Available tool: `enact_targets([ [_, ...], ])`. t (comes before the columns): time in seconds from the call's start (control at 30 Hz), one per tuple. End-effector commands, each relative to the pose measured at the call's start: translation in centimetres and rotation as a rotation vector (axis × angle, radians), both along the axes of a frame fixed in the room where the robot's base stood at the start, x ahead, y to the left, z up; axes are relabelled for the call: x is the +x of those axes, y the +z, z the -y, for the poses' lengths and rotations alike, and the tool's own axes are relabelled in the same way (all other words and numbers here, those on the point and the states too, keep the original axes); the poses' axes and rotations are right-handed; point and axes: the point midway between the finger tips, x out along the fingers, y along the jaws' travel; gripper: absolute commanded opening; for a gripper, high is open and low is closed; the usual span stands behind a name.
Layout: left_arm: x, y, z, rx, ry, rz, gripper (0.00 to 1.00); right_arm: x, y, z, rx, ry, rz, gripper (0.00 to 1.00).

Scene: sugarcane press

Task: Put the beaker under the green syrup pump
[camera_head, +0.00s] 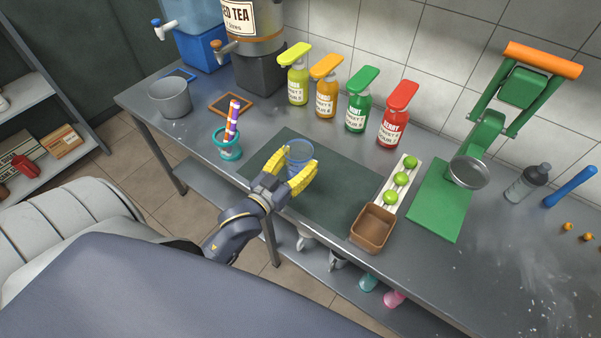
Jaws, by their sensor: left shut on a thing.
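The beaker (299,149) is clear and bluish, and stands upright over the dark mat (336,186). I cannot tell whether its base touches the mat. My left gripper (302,172) has yellow fingers shut around the beaker from the front, hiding its lower part. The green syrup pump (357,113) is a green bottle with a flat green top, in the row at the back near the wall. It stands behind and to the right of the beaker, apart from it. My right gripper is not in view.
Yellow (298,85), orange (327,98) and red (393,127) pumps flank the green one. A white tray with limes (408,172) and a brown box (372,228) lie right of the mat. A green press (489,128) stands farther right. A teal holder (229,150) stands left.

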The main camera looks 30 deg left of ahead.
Motion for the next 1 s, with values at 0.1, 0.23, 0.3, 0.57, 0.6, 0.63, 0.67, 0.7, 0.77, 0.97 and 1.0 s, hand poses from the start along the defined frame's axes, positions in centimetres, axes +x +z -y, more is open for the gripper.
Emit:
enact_targets([
  [0.1,0.0,-1.2,-0.1,-0.001,0.002,-0.001,0.31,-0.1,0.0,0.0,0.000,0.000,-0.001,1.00],
  [0.23,0.0,-1.7,-0.1,0.000,0.002,0.001,0.31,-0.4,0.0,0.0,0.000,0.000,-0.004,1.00],
  [0.3,0.0,-2.1,-0.1,-0.001,0.002,0.000,0.31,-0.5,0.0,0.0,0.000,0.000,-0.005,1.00],
  [0.57,-0.1,-5.0,-0.3,-0.001,0.006,0.000,0.31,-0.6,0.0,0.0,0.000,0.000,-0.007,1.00],
  [0.6,-0.1,-5.2,-0.3,-0.001,0.007,0.000,0.31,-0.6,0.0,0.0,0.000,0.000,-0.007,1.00],
  [0.63,-0.2,-5.4,-0.3,-0.001,0.007,0.000,0.31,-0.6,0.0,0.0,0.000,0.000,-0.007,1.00],
  [0.67,-0.2,-5.5,-0.3,-0.001,0.007,0.000,0.31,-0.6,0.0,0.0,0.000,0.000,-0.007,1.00],
  [0.7,-0.2,-5.6,-0.3,-0.001,0.007,0.001,0.31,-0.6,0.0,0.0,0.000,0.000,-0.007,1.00],
  [0.77,-0.2,-5.6,-0.3,-0.001,0.007,0.001,0.31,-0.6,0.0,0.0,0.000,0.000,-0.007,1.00],
  [0.97,-0.2,-5.6,-0.3,-0.001,0.007,0.001,0.31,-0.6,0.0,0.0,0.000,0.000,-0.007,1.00],
  [1.0,-0.2,-5.6,-0.3,-0.001,0.007,0.001,0.31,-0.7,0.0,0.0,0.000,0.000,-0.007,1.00],
])
